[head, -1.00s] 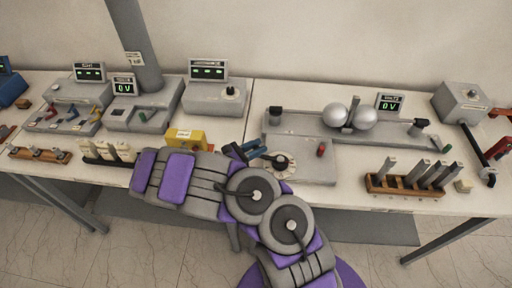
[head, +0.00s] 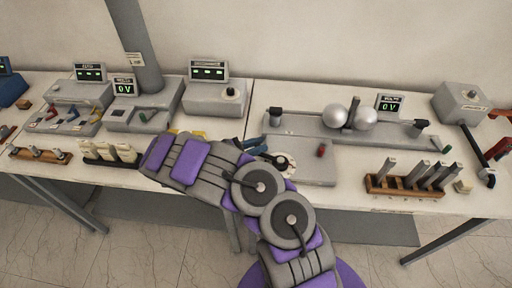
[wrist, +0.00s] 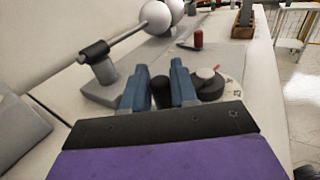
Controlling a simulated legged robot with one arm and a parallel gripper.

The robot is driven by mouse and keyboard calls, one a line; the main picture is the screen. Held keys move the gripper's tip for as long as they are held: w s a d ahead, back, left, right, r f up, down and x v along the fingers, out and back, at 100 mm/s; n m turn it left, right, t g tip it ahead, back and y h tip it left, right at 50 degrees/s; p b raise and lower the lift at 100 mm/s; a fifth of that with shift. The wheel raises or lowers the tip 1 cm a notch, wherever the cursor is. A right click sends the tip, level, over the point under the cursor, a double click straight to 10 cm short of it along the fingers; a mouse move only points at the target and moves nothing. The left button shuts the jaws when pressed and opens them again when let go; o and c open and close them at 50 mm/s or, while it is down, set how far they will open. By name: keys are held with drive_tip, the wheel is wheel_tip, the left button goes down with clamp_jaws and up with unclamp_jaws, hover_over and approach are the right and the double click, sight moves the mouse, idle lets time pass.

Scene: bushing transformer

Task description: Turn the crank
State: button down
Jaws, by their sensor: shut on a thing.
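The crank (wrist: 210,87) is a dark round hub on a pale marked dial (head: 287,163), set on a grey base plate on the right-hand table. My gripper (wrist: 160,90) has two blue fingers on either side of an upright black handle (wrist: 162,92) beside the hub, and is shut on it. In the head view my gripper (head: 257,148) is at the left edge of the dial. My forearm hides part of the base plate there, and the handle is hard to make out.
Two metal spheres (head: 350,117) stand behind the crank, with a small red knob (head: 321,150) to its right. A wooden rack (head: 405,188) with metal pegs is further right. A yellow box is mostly hidden behind my arm. Grey instrument boxes (head: 215,97) stand at the left.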

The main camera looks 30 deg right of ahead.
drive_tip(key=shift+w+d, duration=0.35)
drive_tip(key=shift+d, duration=0.7)
drive_tip(key=shift+w+d, duration=0.3)
drive_tip(key=shift+d, duration=0.8)
drive_tip(key=shift+w+d, duration=0.35)
drive_tip(key=shift+d, duration=0.7)
drive_tip(key=shift+d+m+g, duration=0.6)
drive_tip(key=shift+m+g, duration=0.1)
drive_tip(key=shift+g, duration=0.4)
drive_tip(key=c, duration=1)
unclamp_jaws()
drive_tip(key=shift+r, duration=0.15)
